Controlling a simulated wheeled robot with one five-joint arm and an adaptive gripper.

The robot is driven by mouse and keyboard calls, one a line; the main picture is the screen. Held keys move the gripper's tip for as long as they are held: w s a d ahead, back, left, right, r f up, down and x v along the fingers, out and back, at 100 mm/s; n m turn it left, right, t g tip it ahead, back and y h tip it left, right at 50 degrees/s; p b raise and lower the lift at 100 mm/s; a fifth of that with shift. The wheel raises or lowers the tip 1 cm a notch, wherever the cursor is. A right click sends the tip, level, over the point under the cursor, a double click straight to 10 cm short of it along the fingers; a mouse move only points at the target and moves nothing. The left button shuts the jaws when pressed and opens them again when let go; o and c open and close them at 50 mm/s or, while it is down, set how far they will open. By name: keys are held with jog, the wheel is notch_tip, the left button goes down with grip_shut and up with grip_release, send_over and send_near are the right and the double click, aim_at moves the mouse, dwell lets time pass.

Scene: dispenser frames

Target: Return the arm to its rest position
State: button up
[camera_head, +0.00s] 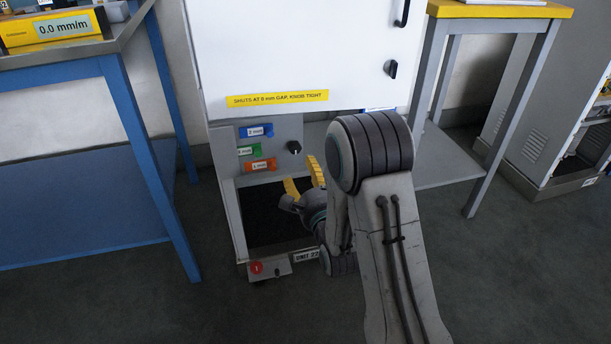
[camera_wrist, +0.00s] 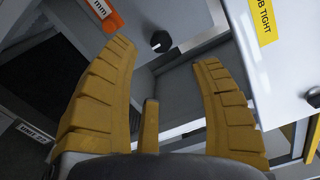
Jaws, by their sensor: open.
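My gripper (camera_head: 304,177) has yellow padded fingers and sits in front of the lower opening of the white dispenser unit (camera_head: 305,50). In the wrist view my gripper (camera_wrist: 168,75) is open, with nothing between its fingers. A black knob (camera_wrist: 161,41) on the grey panel lies just beyond the fingertips, apart from them as far as I can tell. The same knob (camera_head: 294,147) shows in the head view, above and left of the bent arm. My arm's elbow and forearm cover the right part of the unit's lower section.
Blue, green and orange tags (camera_head: 257,165) are on the panel. A red button (camera_head: 257,267) is at the unit's lower left. A blue-framed table (camera_head: 120,85) stands left, a grey table with a yellow edge (camera_head: 500,11) right. A cabinet (camera_head: 545,120) is far right. Floor (camera_head: 510,270) is clear at the lower right.

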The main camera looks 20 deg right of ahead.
jog(key=s+r+n+g+p, duration=0.2)
jog(key=s+r+n+p, duration=0.1)
jog(key=r+p, duration=0.5)
jog(key=s+r+n+g+p, duration=0.3)
jog(key=r+n+p, duration=0.1)
jog(key=r+p, duration=0.35)
jog(key=s+r+n+g+p, duration=0.2)
jog(key=s+r+n+p, duration=0.1)
jog(key=r+p, duration=0.5)
jog(key=s+r+n+g+p, duration=0.7)
jog(key=s+r+n+p, duration=0.4)
jog(key=s+r+p, duration=0.7)
jog(key=s+r, duration=0.4)
jog(key=s, duration=0.2)
jog(key=shift+d+g+p, duration=0.2)
jog(key=shift+g+p, duration=0.1)
jog(key=shift+p, duration=0.1)
jog(key=shift+c, duration=0.4)
